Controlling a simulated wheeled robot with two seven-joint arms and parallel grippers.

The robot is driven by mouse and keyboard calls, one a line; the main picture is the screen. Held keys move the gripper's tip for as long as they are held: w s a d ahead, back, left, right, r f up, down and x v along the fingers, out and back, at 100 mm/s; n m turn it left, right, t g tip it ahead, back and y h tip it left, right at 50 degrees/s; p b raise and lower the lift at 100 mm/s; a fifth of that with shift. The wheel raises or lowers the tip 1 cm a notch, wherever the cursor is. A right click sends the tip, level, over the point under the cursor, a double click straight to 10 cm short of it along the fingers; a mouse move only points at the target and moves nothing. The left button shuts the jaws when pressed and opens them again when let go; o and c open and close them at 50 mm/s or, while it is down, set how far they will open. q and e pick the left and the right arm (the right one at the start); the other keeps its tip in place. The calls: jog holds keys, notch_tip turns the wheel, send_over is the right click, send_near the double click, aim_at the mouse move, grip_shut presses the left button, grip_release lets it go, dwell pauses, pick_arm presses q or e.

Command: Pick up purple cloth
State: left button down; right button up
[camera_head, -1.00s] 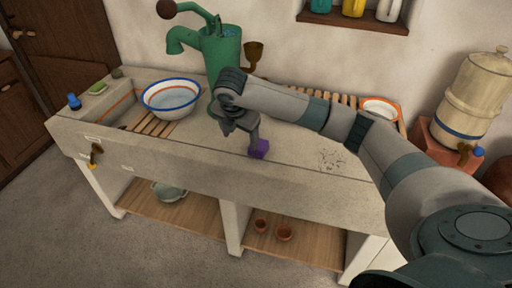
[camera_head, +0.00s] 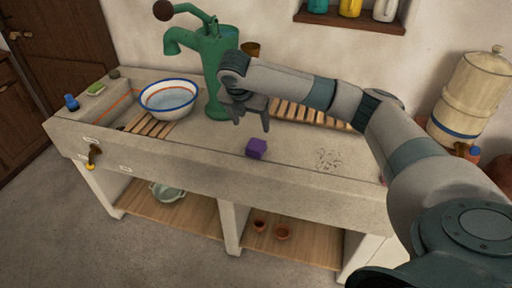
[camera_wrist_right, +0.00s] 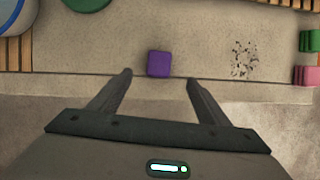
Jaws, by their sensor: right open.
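The purple cloth (camera_head: 256,148) is a small folded block on the stone counter, near its front edge. In the right wrist view the purple cloth (camera_wrist_right: 159,64) lies ahead, between the lines of the two fingers and just beyond their tips. My right gripper (camera_head: 251,122) is open and empty, raised above the counter and the cloth. In the wrist view its fingers (camera_wrist_right: 158,76) are spread wide with nothing between them. My left gripper is in neither view.
A white bowl with a blue rim (camera_head: 169,97) sits over the sink at left, beside a green pump (camera_head: 219,70). A slatted wooden rack (camera_head: 300,112) lies behind my right arm. Dark specks (camera_head: 327,159) mark the counter right of the cloth. Green (camera_wrist_right: 309,41) and pink (camera_wrist_right: 305,75) blocks show at right in the wrist view.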

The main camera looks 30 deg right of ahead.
jog(key=p, duration=0.1)
send_near(256, 144)
jog(key=shift+w+d+r, duration=0.1)
jog(key=shift+w+d, duration=0.05)
jog(key=shift+d, duration=0.25)
jog(key=x, duration=0.4)
jog(key=shift+a+p, duration=0.1)
jog(key=shift+p, duration=0.3)
jog(key=shift+w+f, duration=0.15)
jog(key=shift+f, duration=0.35)
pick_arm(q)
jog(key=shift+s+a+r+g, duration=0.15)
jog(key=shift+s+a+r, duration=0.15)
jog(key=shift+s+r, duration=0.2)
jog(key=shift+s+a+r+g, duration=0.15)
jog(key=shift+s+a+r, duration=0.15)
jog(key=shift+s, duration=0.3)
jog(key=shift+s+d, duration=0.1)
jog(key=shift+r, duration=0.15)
pick_arm(e)
jog(key=shift+f, duration=0.1)
